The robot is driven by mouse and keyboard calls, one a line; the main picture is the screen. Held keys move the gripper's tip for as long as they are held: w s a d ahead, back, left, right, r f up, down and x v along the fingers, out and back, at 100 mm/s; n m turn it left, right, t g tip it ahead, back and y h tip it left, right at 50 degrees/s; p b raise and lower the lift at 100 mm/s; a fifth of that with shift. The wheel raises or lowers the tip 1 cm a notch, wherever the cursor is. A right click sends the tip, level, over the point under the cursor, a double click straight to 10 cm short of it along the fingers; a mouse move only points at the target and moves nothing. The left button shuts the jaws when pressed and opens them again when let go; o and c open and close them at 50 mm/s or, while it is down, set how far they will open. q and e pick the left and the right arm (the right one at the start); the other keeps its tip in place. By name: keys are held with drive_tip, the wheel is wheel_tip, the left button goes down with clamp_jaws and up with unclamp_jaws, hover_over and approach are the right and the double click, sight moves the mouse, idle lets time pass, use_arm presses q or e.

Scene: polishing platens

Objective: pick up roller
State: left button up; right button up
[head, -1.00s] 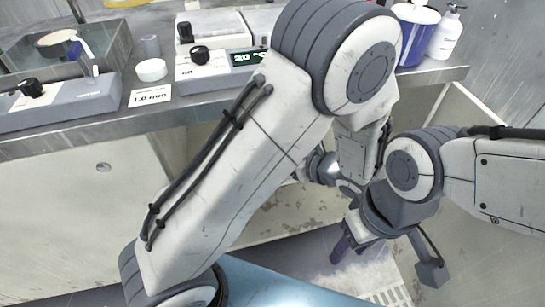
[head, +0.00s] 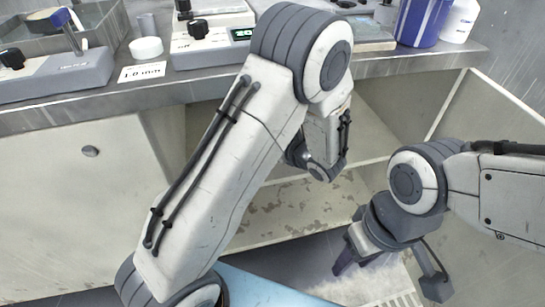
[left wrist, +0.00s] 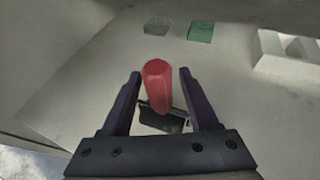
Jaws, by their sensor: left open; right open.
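The roller shows in the left wrist view as a red handle (left wrist: 158,88) with a dark, flat-looking part (left wrist: 165,122) beside its lower end. It lies on a pale surface. My left gripper (left wrist: 159,75) is open, with one dark finger on each side of the red handle in the picture. I cannot tell whether the fingers reach down around it. In the head view my left gripper is hidden behind my own arm, and I do not see the roller there. My right gripper (head: 391,274) is open and empty at the lower right, low in front of the bench.
The bench top (head: 220,78) holds a device with a green display (head: 212,45), a white disc (head: 146,48), a 1.0 mm card (head: 142,72) and a blue container (head: 423,20). Below is an open recess (head: 400,110). Clear and green blocks (left wrist: 200,32) and a white tray (left wrist: 270,62) lie beyond the roller.

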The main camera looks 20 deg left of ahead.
use_arm(q)
drive_tip(key=shift+w+a, duration=0.15)
clamp_jaws()
drive_tip(key=shift+r, duration=0.1)
